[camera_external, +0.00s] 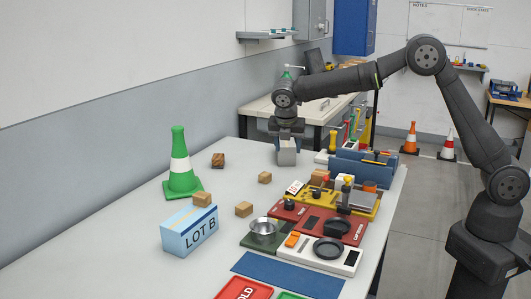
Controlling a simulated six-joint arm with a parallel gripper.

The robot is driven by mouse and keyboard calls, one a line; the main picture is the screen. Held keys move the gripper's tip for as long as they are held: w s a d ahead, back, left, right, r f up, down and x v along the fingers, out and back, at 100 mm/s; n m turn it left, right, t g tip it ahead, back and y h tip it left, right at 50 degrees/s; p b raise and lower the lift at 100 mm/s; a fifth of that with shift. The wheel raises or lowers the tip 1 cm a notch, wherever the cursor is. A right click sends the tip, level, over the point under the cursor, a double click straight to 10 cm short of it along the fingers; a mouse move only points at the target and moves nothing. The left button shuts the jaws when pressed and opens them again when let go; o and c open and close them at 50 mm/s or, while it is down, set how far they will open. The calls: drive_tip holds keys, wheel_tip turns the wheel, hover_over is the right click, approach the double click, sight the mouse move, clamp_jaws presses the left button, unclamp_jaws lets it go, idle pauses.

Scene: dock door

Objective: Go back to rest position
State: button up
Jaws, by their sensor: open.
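My gripper (287,152) hangs from my arm over the far part of the grey table (110,245), pointing down. A small grey block (287,157) shows at its fingertips. I cannot tell whether the block touches the fingers. My gripper is open. My arm reaches across from its base at the right, beside the table.
A green cone (181,165), a LOT B box (189,230) and several small wooden blocks (265,177) stand left of centre. The table's near left is clear.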

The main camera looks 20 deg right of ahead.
drive_tip(key=shift+s+a+f, duration=0.3)
drive_tip(key=shift+a+f, duration=0.25)
drive_tip(key=shift+a, duration=0.1)
drive_tip(key=shift+s+a+f, duration=0.25)
drive_tip(key=shift+a+f, duration=0.25)
drive_tip(key=shift+a, duration=0.15)
drive_tip(key=s+a+r+n+y, duration=0.3)
drive_tip(key=a+r+n, duration=0.3)
drive_tip(key=a+n, duration=0.2)
drive_tip(key=shift+s+a+r+n, duration=0.25)
drive_tip(key=shift+a+n, duration=0.15)
drive_tip(key=shift+a, duration=0.8)
